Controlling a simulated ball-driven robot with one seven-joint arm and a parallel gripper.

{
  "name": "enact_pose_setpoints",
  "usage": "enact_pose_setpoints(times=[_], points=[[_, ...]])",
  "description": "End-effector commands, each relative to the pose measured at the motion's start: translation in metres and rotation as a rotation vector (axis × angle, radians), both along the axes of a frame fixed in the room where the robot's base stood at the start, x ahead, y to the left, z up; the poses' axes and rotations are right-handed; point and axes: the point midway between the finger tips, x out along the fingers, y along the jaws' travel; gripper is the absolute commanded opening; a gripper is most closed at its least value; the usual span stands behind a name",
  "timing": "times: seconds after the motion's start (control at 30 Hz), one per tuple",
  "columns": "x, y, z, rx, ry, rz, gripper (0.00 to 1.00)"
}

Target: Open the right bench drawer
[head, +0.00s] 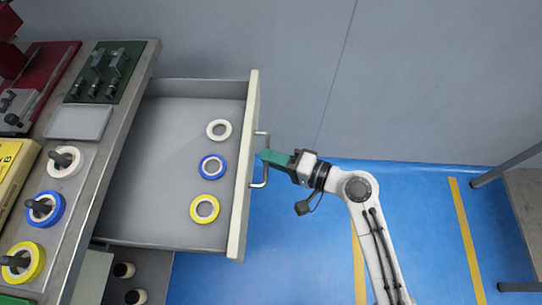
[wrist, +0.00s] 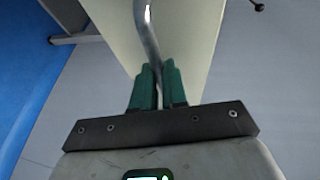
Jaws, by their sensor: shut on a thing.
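The bench drawer (head: 165,150) stands pulled well out from the bench, with its inside in view. Its pale front panel (head: 243,180) carries a metal bar handle (head: 265,181). My gripper (head: 262,156) is at the handle in the head view. In the wrist view the green fingers (wrist: 160,85) are shut on the handle bar (wrist: 147,40). In the drawer lie a white ring (head: 219,121), a blue ring (head: 204,167) and a yellow ring (head: 196,209), apart from each other.
The bench top (head: 128,110) at left holds white, blue and yellow rolls on dark pegs and a green fixture board (head: 103,85). A grey wall (head: 430,80) runs behind. Blue floor (head: 310,240) is clear right of the drawer; another table (head: 525,195) stands at the right edge.

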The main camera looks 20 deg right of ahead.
Motion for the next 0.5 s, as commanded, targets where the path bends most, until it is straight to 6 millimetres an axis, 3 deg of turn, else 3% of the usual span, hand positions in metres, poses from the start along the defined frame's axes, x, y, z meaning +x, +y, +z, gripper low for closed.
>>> enact_pose_setpoints(times=[0.3,0.5], points=[[0.0001,0.0002,-0.0006,0.000,0.001,0.000,0.38],[0.0001,0.0002,-0.0001,0.000,0.000,0.000,0.38]])
